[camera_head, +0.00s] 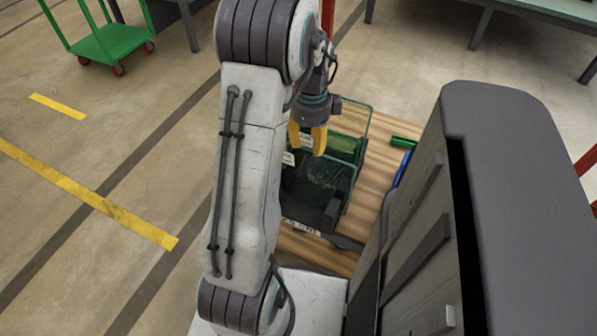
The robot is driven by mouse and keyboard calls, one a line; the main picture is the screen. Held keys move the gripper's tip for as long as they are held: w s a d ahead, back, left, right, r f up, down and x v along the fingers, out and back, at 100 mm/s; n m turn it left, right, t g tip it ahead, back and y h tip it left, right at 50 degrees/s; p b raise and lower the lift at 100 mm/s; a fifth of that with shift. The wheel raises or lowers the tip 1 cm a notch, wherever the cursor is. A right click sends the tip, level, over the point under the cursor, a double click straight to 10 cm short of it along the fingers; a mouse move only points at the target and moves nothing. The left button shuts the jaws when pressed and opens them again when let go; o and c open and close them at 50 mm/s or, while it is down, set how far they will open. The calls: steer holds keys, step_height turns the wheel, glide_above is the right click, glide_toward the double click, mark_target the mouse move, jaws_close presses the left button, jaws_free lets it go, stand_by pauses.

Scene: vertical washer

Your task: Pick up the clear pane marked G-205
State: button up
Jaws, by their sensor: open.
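My gripper (307,146) points down, its yellow fingers apart, over a dark green-framed rack (347,178) on a wooden surface. Several dark or clear panes (318,178) seem to stand in the rack below and behind the fingers. Small pale labels (288,159) show near the fingers, too small to read, so I cannot tell which pane is marked G-205. Nothing is visibly held. My arm covers the left side of the rack.
The wooden surface (372,172) also bears a green object (404,142) and a blue object (402,168). A big grey cabinet-like body (515,180) stands close at right. A green cart (108,42) stands far left.

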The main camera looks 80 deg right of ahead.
step_height(320, 180, down, 7)
steer(key=b, duration=0.1)
steer(key=shift+f, duration=0.2)
steer(key=shift+w, duration=0.1)
steer(key=shift+c, duration=0.3)
jaws_close()
stand_by(0.3)
steer(key=shift+r, duration=0.1)
